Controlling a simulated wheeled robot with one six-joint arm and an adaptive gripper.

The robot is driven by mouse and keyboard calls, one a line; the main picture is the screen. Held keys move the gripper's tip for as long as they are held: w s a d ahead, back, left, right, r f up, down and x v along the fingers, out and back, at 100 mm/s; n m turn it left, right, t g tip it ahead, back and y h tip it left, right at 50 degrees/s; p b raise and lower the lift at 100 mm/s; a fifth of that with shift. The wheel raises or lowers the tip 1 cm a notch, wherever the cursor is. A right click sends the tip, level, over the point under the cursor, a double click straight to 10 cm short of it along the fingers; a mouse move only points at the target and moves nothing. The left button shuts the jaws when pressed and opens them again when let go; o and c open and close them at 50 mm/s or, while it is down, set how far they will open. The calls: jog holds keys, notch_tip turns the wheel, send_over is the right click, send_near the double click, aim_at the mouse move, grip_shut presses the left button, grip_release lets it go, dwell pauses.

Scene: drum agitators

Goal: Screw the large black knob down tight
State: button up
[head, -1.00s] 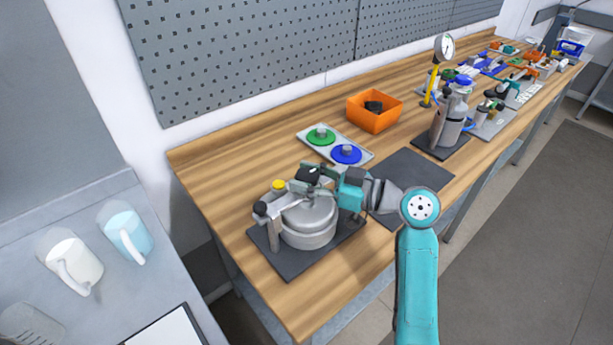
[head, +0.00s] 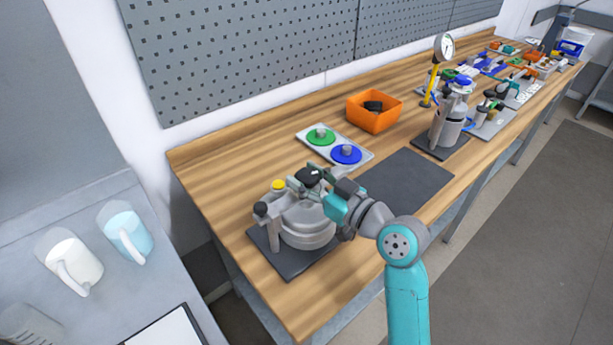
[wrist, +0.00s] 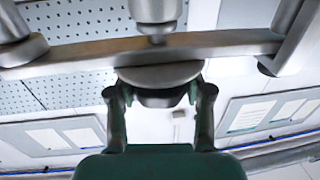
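The large black knob (head: 309,175) sits on top of the crossbar over the round grey drum (head: 304,240). The knob also shows in the wrist view (wrist: 160,97), where it looks dark grey beside the metal crossbar (wrist: 80,57). My gripper (head: 322,178) reaches it from the right at knob height. In the wrist view, the fingers of my gripper (wrist: 160,92) lie on either side of the knob and appear to touch it. The knob's far side and its thread are hidden.
A smaller black knob (head: 260,208) and a yellow cap (head: 278,185) stand at the drum's left. Behind are a tray with a green disc (head: 321,136) and a blue disc (head: 346,153), and an orange bin (head: 374,113). A dark mat (head: 410,178) lies clear at right.

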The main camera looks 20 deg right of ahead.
jog(key=o, duration=0.4)
jog(key=shift+c, duration=0.2)
jog(key=v, duration=1.2)
